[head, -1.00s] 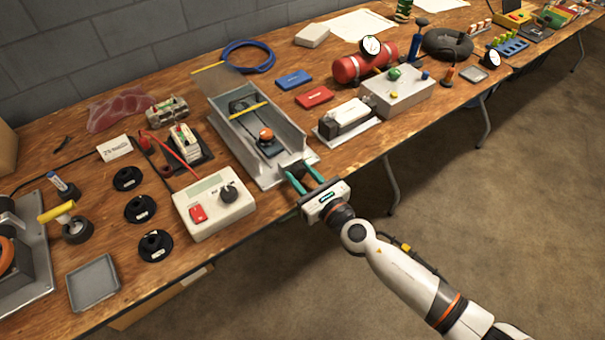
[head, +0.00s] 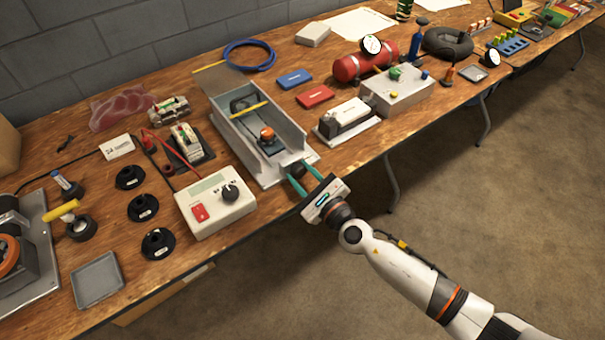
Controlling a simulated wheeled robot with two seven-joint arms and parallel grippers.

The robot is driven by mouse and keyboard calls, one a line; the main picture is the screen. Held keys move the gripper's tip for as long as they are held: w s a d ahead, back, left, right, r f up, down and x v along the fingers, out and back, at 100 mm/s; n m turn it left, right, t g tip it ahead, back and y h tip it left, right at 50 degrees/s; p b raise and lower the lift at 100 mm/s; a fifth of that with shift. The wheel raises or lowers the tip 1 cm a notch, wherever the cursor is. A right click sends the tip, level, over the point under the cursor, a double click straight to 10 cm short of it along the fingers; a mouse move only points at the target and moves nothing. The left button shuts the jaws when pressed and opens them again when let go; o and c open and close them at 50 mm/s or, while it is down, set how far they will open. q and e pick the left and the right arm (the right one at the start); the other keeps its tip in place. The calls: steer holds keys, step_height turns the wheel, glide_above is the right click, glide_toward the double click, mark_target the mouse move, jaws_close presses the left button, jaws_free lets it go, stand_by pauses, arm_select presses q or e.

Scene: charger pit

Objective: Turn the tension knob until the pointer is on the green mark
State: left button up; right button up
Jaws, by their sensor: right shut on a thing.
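The grey metal trough (head: 232,128) stands on the bench with its open front end toward me. A small dark knob (head: 297,170) sits at that front end, partly hidden by my gripper. My right gripper (head: 303,179) has its two green fingers on either side of the knob and is shut on it, with the wrist rolled at a slant. I cannot make out the pointer or the green mark. My left gripper is not in view.
Inside the trough are an orange-topped part (head: 267,134) and a yellow rod (head: 248,110). A white meter box (head: 214,204) stands close on the left. A white block on a plate (head: 347,117) is on the right. Free floor lies in front of the bench.

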steer(key=shift+f, duration=0.15)
steer(key=o, duration=1)
steer(key=shift+c, duration=0.2)
steer(key=b+v, duration=0.1)
steer(key=v, duration=1.1)
